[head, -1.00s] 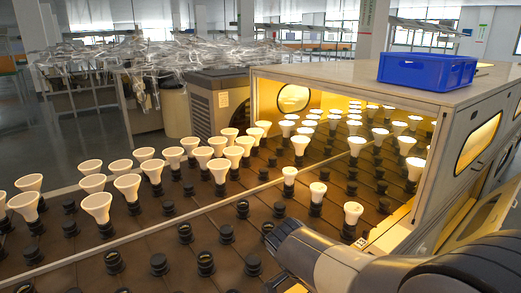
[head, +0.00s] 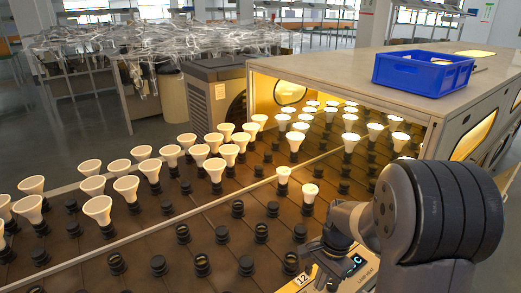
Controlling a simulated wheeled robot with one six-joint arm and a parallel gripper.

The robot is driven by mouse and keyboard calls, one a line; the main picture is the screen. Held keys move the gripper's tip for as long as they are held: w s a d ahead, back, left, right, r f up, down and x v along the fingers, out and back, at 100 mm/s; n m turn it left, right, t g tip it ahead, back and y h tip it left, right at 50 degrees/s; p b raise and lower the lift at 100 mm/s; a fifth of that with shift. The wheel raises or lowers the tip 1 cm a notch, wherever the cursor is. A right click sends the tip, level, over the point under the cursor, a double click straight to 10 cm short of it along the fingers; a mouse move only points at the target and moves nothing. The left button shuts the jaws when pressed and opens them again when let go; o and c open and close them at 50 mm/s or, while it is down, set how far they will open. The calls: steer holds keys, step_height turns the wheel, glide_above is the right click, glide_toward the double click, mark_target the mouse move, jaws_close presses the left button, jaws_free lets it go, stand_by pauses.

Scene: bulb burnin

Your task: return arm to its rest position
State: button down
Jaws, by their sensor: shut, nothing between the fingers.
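My gripper (head: 318,250) is in the lower right of the head view, at the end of my grey arm. It is shut and empty, over the near edge of the socket table by a small lit display. White bulbs (head: 98,209) stand in black sockets on the brown table at the left. Two smaller bulbs (head: 309,191) stand in sockets just beyond my gripper. More bulbs (head: 349,138) glow inside the lit chamber. My arm hides part of the chamber's front and the table's right end.
A blue crate (head: 423,72) sits on top of the chamber (head: 380,62). Several empty black sockets (head: 182,234) line the near rows. A small display panel (head: 352,266) and a label "12" are at the near edge. Machines wrapped in clear film stand behind.

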steer(key=r, duration=0.5)
steer(key=shift+w+d+r, duration=0.25)
steer(key=shift+d+r, duration=0.05)
steer(key=shift+r, duration=0.05)
steer(key=shift+f, duration=0.1)
